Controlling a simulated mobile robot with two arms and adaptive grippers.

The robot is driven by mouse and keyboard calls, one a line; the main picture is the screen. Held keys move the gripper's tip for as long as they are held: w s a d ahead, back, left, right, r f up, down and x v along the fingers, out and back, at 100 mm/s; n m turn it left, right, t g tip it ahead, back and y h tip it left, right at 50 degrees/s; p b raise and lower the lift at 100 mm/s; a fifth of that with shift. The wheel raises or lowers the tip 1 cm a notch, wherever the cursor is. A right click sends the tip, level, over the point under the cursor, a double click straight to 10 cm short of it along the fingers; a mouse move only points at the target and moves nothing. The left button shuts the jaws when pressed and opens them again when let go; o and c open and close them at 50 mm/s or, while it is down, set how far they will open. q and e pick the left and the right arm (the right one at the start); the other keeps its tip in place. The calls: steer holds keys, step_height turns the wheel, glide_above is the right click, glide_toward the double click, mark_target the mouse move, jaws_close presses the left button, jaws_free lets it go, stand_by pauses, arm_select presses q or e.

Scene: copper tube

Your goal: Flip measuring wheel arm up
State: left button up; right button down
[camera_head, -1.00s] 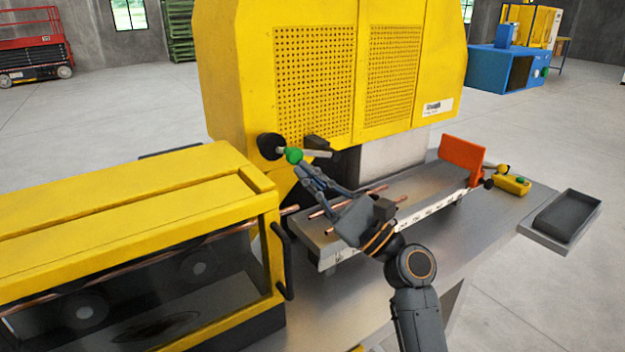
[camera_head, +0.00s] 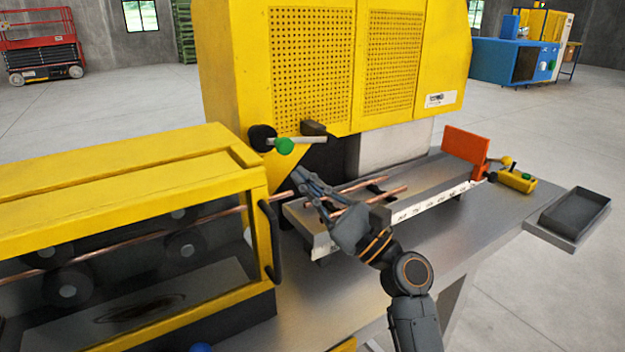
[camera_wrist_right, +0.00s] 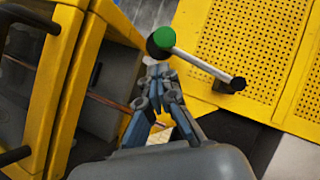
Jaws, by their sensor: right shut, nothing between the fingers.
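The arm with a green knob (camera_head: 284,146) and a pale rod (camera_head: 312,140) juts from the front of the yellow machine, beside a round black part (camera_head: 262,138). The rod lies about level in the head view. In the right wrist view the green knob (camera_wrist_right: 165,37) is just beyond my fingertips and the rod (camera_wrist_right: 205,65) runs down to the right. My right gripper (camera_head: 298,174) is shut and empty, just below the knob, with a small gap showing. It also shows in the right wrist view (camera_wrist_right: 157,72). My left gripper is out of view.
A yellow windowed enclosure (camera_head: 130,185) with dark rollers and a black handle (camera_head: 270,240) stands left. Copper tubes (camera_head: 350,205) lie by the grey scaled trough (camera_head: 430,190), near my gripper. An orange plate (camera_head: 465,145) is at its far end. A dark tray (camera_head: 575,215) sits right.

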steer(key=s+a+b+v, duration=0.1)
steer(key=b+v, duration=0.1)
steer(key=v, duration=0.7)
steer(key=shift+s+f+b, duration=0.2)
steer(key=shift+f+b, duration=0.1)
steer(key=shift+f, duration=0.05)
